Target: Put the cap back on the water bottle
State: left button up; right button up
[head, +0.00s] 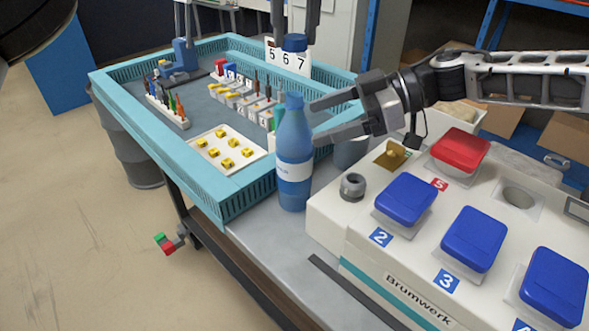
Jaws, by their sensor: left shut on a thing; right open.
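The blue water bottle (294,145) stands upright on the grey bench, with a pale label band and no cap on its neck. The dark blue cap (295,43) is up above the bottle, apart from its neck. My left gripper (296,32) comes down from the top edge and is shut on the cap, one finger on each side. My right gripper (314,122) comes in from the right. Its jaws are open and point at the bottle's upper part, with the fingertips close to its right side. I cannot tell if they touch it.
A turquoise tray (180,156) with tools, small parts and a white plate (229,151) of yellow pieces lies left of the bottle. A white machine (336,215) with blue and red lids stands at right. A white 5-6-7 sign (287,59) stands behind the cap.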

aim_at(286, 143)
jog(key=a+f, duration=0.1)
jog(key=a, duration=0.1)
jog(key=a+f, duration=0.4)
jog(key=a, duration=0.1)
jog(key=c, duration=1.5)
pick_arm(q)
jog(key=shift+w+f, duration=0.2)
jog(key=shift+f, duration=2.3)
pick_arm(e)
jog(key=shift+o, duration=0.2)
pick_arm(q)
jog(key=shift+f, duration=0.9)
jog(key=shift+f, duration=0.5)
